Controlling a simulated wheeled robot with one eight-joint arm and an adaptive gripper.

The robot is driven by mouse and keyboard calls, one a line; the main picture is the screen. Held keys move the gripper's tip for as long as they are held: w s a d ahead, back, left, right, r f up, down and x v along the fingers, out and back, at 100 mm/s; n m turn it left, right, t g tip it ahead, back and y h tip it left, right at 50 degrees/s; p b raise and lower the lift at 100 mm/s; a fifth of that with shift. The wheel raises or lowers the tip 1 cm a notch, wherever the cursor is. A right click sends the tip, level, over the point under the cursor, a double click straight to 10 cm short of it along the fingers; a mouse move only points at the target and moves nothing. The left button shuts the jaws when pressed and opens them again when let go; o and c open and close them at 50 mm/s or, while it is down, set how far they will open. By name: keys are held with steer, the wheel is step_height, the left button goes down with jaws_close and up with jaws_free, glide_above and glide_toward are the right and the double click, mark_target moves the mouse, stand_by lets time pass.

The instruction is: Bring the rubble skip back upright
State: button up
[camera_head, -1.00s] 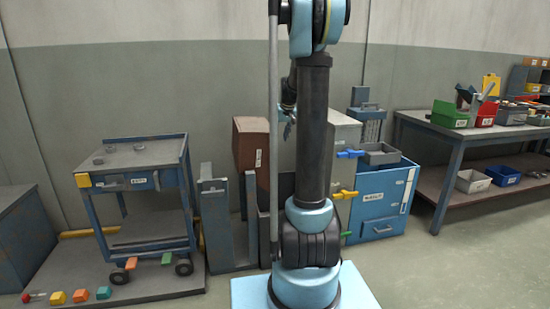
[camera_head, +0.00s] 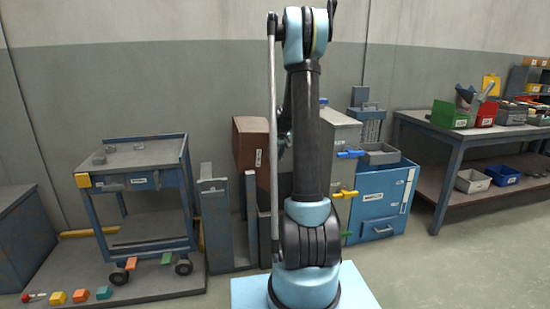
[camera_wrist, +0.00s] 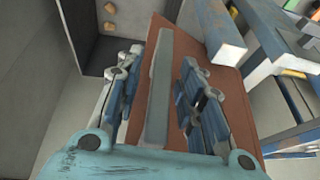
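The rubble skip appears to be the red-brown box (camera_head: 246,150) with a white label, behind my arm in the head view. Part of it is hidden by my arm, and its exact tilt is hard to tell. In the wrist view a red-brown panel (camera_wrist: 228,95) fills the middle, with a long grey-green bar (camera_wrist: 158,85) in front of it. My gripper (camera_wrist: 158,92) is open, with one blue-grey finger on each side of the bar and visible gaps to both. Whether the bar lies between the fingertips or beyond them is unclear. In the head view my gripper is mostly hidden behind my arm.
A blue trolley (camera_head: 150,178) stands at left, beside grey upright posts (camera_head: 215,225). A blue cabinet (camera_head: 380,205) with a grey tray (camera_head: 379,155) and coloured handles is right of my arm. A workbench (camera_head: 450,140) with bins stands farther right. The right foreground floor is clear.

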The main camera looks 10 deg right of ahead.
steer(key=shift+f, duration=0.1)
steer(key=shift+c, duration=0.6)
jaws_close()
